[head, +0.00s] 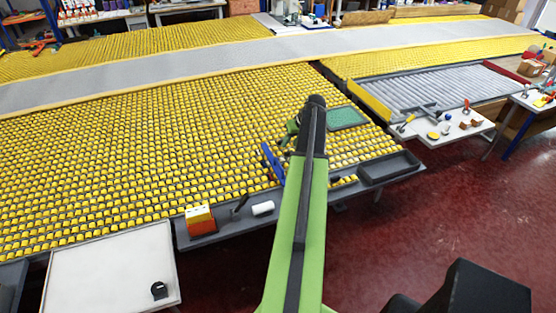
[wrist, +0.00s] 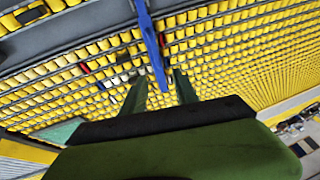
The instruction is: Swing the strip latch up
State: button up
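A long blue bar, which looks like the strip latch (head: 272,163), stands out at the front part of the yellow roller bed, just left of my arm. In the wrist view the blue bar (wrist: 150,40) runs from the top edge down to the gap between my fingers. My gripper (wrist: 158,80) is open, with its two dark green fingers apart. The bar's lower end lies near the right finger; I cannot tell whether they touch. In the head view my gripper (head: 289,138) is small and partly hidden by my arm.
A grey edge tray holds an orange and yellow box (head: 200,220) and a white roll (head: 263,208). A green mat (head: 346,117) and an empty black tray (head: 389,169) lie right of my arm. A white table (head: 110,270) stands front left.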

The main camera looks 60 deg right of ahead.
jog(key=b+x, duration=1)
jog(key=x, duration=0.1)
jog(key=s+b+x, duration=0.1)
jog(key=b+x, duration=0.5)
jog(key=shift+d+f, duration=0.25)
jog(key=shift+d, duration=0.15)
jog(key=shift+r, duration=0.1)
jog(key=shift+c, duration=0.5)
grip_shut()
